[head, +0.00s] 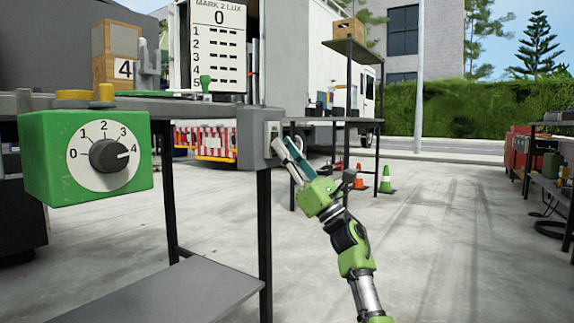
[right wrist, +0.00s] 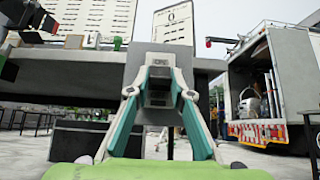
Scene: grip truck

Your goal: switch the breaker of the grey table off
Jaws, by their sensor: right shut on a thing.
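The grey table (head: 215,108) stands at the left, and its end corner carries the breaker (head: 271,130), a small grey switch box. The breaker also shows in the right wrist view (right wrist: 158,78), between my fingers, with small lettering near its top that I cannot read surely. My right gripper (head: 279,146) reaches up from the lower right to the table's end. It is shut on the breaker, its teal-padded fingers on either side in the right wrist view (right wrist: 158,92). The lever's position is partly hidden by the fingers. My left gripper is not in view.
A green dial box (head: 45,160) points to 4 at the table's front. A score board (head: 218,45) and wooden blocks (head: 115,38) stand on the table. A black shelf rack (head: 378,85), cones (head: 386,180) and a white truck (head: 300,50) are behind. Open concrete lies right.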

